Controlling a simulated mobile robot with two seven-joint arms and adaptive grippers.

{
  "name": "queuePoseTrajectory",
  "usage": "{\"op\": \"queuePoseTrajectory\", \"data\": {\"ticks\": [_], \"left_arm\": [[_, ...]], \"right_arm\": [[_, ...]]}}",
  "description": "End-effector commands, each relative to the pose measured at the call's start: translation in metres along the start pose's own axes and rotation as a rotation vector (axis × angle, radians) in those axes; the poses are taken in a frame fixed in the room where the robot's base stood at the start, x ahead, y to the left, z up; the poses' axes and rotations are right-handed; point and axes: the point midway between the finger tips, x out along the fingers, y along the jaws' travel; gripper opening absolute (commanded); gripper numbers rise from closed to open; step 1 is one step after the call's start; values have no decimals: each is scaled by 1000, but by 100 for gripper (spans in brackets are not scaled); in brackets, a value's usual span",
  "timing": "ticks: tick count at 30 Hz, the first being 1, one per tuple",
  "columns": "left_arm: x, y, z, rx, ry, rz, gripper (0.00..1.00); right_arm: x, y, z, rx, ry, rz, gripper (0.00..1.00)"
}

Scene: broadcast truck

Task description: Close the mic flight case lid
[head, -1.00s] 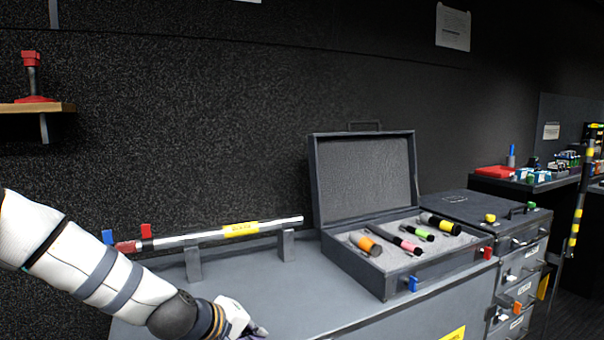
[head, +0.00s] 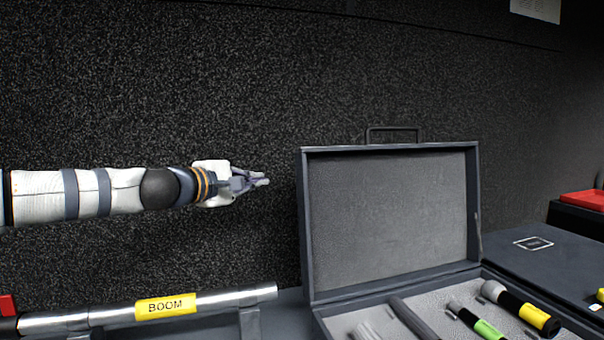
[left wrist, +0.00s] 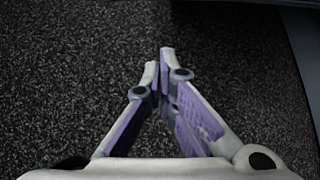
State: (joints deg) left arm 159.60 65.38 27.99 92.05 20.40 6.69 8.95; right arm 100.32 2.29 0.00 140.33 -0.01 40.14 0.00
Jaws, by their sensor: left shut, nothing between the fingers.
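The mic flight case (head: 315,302) is grey and stands open on the counter, its lid (head: 390,215) raised nearly upright with a handle (head: 394,130) on its top edge. Microphones lie in the foam base, one with a yellow band (head: 535,316) and one with a green band (head: 488,329). My left gripper (head: 264,179) is shut and empty, in the air just left of the lid, level with its upper part and apart from it in the picture. In the left wrist view the fingertips (left wrist: 160,58) meet before the dark speckled wall. My right gripper is not in view.
A boom pole (head: 210,302) with a yellow label rests on stands left of the case. A dark case (head: 560,265) stands to the right, with a red item (head: 582,199) beyond it. The speckled wall (head: 230,90) rises behind.

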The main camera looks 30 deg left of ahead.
Motion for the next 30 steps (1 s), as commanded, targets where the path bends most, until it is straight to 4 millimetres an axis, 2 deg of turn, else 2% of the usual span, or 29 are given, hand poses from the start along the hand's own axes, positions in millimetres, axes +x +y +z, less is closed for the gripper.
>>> {"op": "queuePoseTrajectory", "data": {"ticks": [6,9,17,19,22,30], "left_arm": [[36,-14,-2,2,3,-18,0],[58,-14,-1,2,1,-17,0],[104,-8,0,3,1,-8,0],[91,3,11,-2,-4,2,0],[82,5,22,-2,-4,5,0],[74,0,32,0,-1,0,0]], "right_arm": [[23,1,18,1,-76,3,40],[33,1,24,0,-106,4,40],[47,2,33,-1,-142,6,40],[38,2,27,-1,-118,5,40],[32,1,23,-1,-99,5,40],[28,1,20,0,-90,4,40]]}}
